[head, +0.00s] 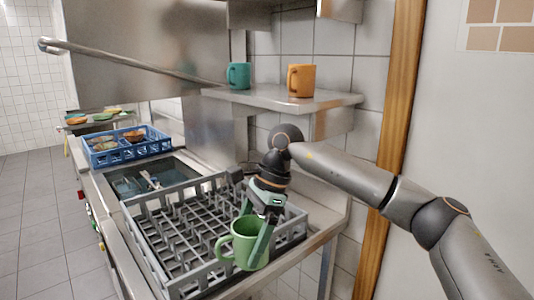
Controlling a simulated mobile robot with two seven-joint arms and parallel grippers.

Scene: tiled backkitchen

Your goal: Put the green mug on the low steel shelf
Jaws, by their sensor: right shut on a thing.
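A green mug (246,240) is upright at the front right part of the grey dish rack (200,275). My right gripper (262,240) reaches down from above and is shut on the mug at its right side. The mug's handle points left. I cannot tell whether the mug touches the rack. The low steel shelf (325,101) is on the wall behind. A teal mug (238,76) stands on its left part and an orange mug (301,80) on its middle. My left gripper is not in view.
A blue crate (130,153) with bowls stands at the left, behind a sink basin (150,180). A steel hood with a long bar handle (130,60) rises at the back left. The shelf's right end is clear. A wooden post (390,130) stands right of the shelf.

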